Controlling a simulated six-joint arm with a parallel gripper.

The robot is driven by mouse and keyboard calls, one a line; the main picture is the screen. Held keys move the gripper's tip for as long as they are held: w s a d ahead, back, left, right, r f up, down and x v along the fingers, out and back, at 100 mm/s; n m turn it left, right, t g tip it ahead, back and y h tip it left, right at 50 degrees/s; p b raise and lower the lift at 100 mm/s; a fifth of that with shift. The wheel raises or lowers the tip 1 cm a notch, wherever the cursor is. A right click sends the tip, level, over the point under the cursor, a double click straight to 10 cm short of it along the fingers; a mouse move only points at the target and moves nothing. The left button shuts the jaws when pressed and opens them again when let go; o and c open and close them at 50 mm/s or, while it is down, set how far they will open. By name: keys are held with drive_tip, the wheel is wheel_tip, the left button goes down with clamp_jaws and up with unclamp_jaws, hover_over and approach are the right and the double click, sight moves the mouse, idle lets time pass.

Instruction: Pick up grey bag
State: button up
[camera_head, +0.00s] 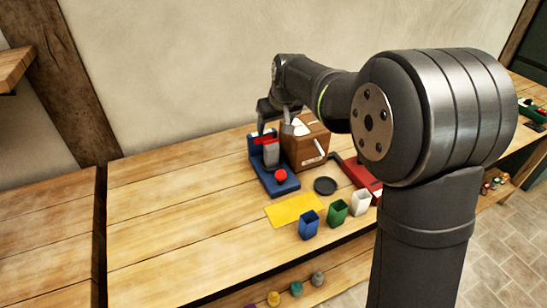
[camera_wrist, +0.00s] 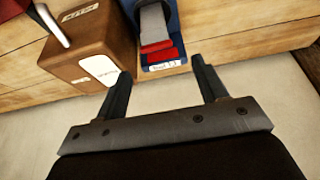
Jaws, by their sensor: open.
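A small grey rounded thing (camera_head: 318,278), which looks like a little bag, sits on the lower shelf below the bench's front edge in the head view. It is beside a teal one (camera_head: 296,288) and a yellow one (camera_head: 273,298). My gripper (camera_head: 275,122) is far from it, above the back of the bench at a blue device (camera_head: 284,188) with a grey block and red parts. In the wrist view my gripper (camera_wrist: 160,65) is open, with nothing held between its fingers. The device's labelled blue end (camera_wrist: 165,68) shows beyond the fingertips. The grey bag is not in the wrist view.
A black disc (camera_head: 325,185), yellow mat (camera_head: 296,209) and blue (camera_head: 309,224), green (camera_head: 338,212) and white (camera_head: 361,202) cups lie nearer the front edge. The bench's left part is clear.

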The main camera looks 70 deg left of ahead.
sight(272, 147)
drive_tip(key=x, duration=0.9)
drive_tip(key=shift+a+f, duration=0.1)
drive_tip(key=shift+f, duration=0.15)
drive_tip(key=x, duration=0.5)
drive_tip(key=shift+w+d+f, duration=0.2)
drive_tip(key=shift+w+d, duration=0.05)
drive_tip(key=shift+w, duration=0.1)
drive_tip(key=c, duration=1.1)
drive_tip(key=shift+r, duration=0.1)
